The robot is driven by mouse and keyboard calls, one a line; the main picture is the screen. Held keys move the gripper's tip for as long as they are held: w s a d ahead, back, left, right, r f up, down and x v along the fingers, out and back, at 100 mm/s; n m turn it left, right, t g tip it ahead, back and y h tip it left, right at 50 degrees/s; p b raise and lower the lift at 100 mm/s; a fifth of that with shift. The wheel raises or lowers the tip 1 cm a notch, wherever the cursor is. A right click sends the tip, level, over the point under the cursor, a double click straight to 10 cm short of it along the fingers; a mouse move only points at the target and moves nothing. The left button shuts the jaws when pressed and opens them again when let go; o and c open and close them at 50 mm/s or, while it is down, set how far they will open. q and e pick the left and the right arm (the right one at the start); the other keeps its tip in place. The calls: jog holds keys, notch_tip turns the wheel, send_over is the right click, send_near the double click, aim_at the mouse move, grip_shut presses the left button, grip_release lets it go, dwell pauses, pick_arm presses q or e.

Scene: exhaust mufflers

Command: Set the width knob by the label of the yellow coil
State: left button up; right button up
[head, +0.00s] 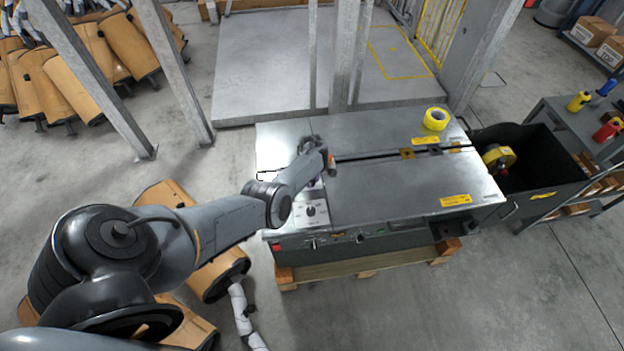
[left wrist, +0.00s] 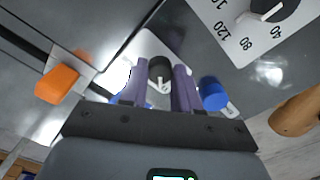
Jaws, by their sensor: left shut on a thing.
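A yellow coil (head: 435,119) lies on the far right part of the grey machine's top (head: 390,185); I cannot read any label on it. In the left wrist view my left gripper (left wrist: 161,70) has its two purple fingers on either side of a small black knob (left wrist: 160,75) with a white pointer, shut on it. The marks around this knob are hidden or too small to read. Another black dial with a white pointer (left wrist: 274,8), marked 40, 80 and 120, is at the upper right. It also shows in the head view (head: 311,210). My right gripper is not in view.
A blue knob (left wrist: 213,93) sits just right of the fingers, and an orange block (left wrist: 57,83) is to the left. A dark bin (head: 540,165) with a yellow reel (head: 498,158) stands right of the machine. Tan mufflers (head: 75,85) lie on the floor at left.

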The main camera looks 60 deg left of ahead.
pick_arm(q)
jog(key=o, duration=1.1)
jog(key=shift+c, duration=0.2)
notch_tip(320, 180, up, 11)
jog(key=p, duration=0.5)
jog(key=shift+s+f, duration=0.1)
